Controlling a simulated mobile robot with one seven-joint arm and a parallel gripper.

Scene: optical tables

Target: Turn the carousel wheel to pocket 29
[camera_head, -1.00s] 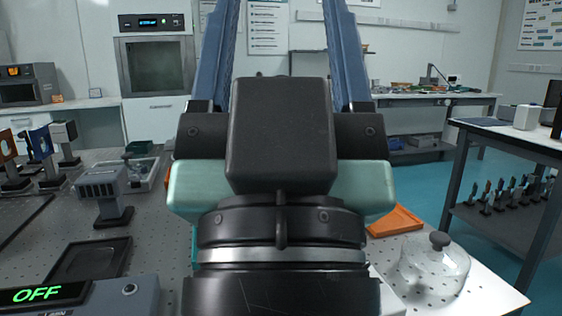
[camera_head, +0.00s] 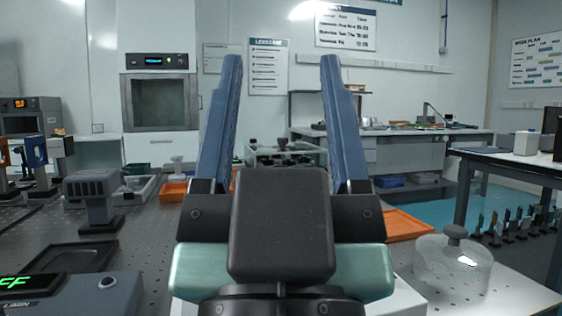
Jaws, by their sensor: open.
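My gripper (camera_head: 281,62) is open and empty. Its two blue fingers stand upright and wide apart in the middle of the head view, above a black and pale green body. Between the fingers, farther back, is a clear-sided box (camera_head: 262,158) with small dark parts on top. I cannot tell whether it belongs to the carousel. No carousel wheel or pocket number can be made out. My gripper hides much of the table's middle.
A clear dome with a dark knob (camera_head: 453,268) stands at right, near an orange tray (camera_head: 408,226). At left are a grey device (camera_head: 92,190), a black tray (camera_head: 62,258) and a box with a green display (camera_head: 85,297). Another orange tray (camera_head: 173,192) lies behind.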

